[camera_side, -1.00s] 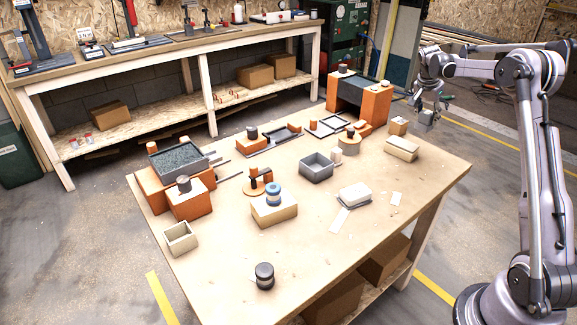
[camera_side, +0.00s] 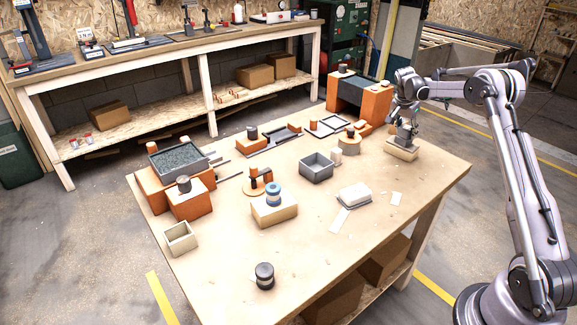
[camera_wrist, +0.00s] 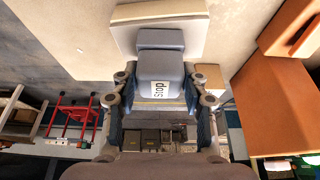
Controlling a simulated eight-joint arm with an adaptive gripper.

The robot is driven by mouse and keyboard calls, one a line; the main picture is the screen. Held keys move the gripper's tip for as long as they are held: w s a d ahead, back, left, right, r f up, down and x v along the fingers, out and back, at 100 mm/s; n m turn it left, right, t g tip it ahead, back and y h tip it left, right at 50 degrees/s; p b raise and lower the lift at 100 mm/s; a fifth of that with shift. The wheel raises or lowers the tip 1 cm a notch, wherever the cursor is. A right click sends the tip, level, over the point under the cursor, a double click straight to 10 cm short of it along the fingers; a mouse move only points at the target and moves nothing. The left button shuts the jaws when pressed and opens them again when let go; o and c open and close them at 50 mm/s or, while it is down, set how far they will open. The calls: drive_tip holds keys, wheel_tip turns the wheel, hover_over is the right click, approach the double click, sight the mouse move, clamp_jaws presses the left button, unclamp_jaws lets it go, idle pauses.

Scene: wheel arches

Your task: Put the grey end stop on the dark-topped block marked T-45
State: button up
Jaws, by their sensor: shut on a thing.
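In the side view the grey end stop (camera_side: 404,141) is upright below the fingers, over a pale tan block (camera_side: 400,154) at the table's right side. Whether it touches that block is unclear. Two orange pieces have dark tops: a large one (camera_side: 374,105) at the back right, left of my gripper, and a lower one with a speckled slab (camera_side: 178,160) at the far left. No T-45 mark is readable.
Orange blocks with dark cylinders, a grey open box (camera_side: 316,168), a white block on a grey tray (camera_side: 354,196), and a tan block carrying a blue ring (camera_side: 274,193) stand on the table. The front right of the tabletop is mostly clear.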

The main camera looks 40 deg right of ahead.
drive_tip(key=shift+f, duration=0.1)
drive_tip(key=o, duration=1.2)
drive_tip(key=v, duration=1.2)
drive_tip(key=a+r+n+t, duration=0.2)
drive_tip(key=a+r+n, duration=0.25)
drive_tip(key=a, duration=0.55)
drive_tip(key=s+a+r+n+t+y, duration=0.1)
drive_tip(key=s+a+n, duration=0.15)
drive_tip(key=a, duration=0.35)
drive_tip(key=s+a+r+n+t, duration=0.1)
drive_tip(key=s+a+r+n, duration=0.15)
drive_tip(key=a, duration=0.35)
drive_tip(key=s+a+f+n+t+y, duration=0.1)
drive_tip(key=s+a+f+n, duration=0.1)
drive_tip(key=s+a, duration=0.3)
drive_tip(key=s+a+f+n+t+y, duration=0.1)
drive_tip(key=s+a+f+n, duration=0.2)
drive_tip(key=s+a, duration=0.2)
drive_tip(key=s+a+f+n+t+y, duration=0.1)
drive_tip(key=s+a+f+n, duration=0.2)
drive_tip(key=s+a, duration=0.2)
drive_tip(key=shift+s+a+n+y, duration=0.15)
drive_tip(key=shift+s+a, duration=0.05)
drive_tip(key=shift+a, duration=0.4)
drive_tip(key=shift+s+a+n+y, duration=0.1)
drive_tip(key=shift+s+a+y, duration=0.1)
drive_tip(key=shift+a, duration=0.35)
